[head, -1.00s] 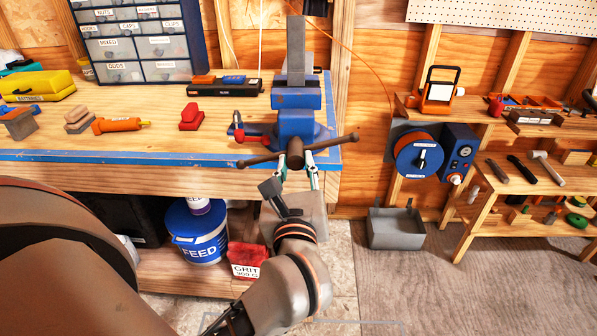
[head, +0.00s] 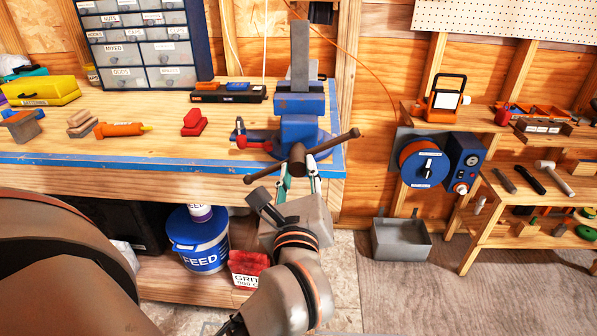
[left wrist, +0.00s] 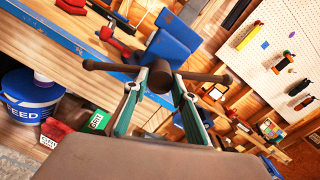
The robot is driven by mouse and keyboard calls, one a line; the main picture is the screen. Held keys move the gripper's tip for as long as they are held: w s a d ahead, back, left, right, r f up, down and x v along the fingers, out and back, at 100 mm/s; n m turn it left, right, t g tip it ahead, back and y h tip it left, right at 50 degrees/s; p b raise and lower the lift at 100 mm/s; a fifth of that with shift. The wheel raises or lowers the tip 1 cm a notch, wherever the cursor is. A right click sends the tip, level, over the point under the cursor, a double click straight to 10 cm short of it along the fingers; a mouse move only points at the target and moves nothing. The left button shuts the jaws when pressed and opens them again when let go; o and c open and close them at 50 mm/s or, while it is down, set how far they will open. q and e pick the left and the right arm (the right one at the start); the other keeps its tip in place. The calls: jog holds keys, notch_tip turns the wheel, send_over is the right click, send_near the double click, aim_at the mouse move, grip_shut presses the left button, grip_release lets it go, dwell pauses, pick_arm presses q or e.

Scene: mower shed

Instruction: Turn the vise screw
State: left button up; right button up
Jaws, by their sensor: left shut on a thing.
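The blue vise (head: 299,120) is mounted at the front right corner of the workbench, with a grey bar (head: 300,57) standing upright in its jaws. Its screw ends in a brown round head (head: 297,158) with a sliding handle (head: 336,143) through it. The handle slants, its right end higher in the head view. My left gripper (head: 298,180) comes from below and is shut on the screw head. In the left wrist view the fingers (left wrist: 158,88) sit on both sides of the head (left wrist: 160,76), just below the handle (left wrist: 110,67). My right gripper is not seen.
The workbench (head: 90,174) holds a yellow box (head: 45,90), an orange tube (head: 122,129), red blocks (head: 194,122) and a drawer cabinet (head: 145,48). Below are a feed bucket (head: 200,240) and a grit bag (head: 247,267). A blue reel (head: 424,165) and a grey bin (head: 401,240) are at right.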

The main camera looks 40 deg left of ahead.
pick_arm(q)
jog(key=shift+r, duration=0.1)
dwell(0.8)
jog(key=o, duration=1.1)
jog(key=shift+w+a, duration=0.1)
jog(key=shift+w, duration=0.05)
jog(key=shift+c, duration=0.2)
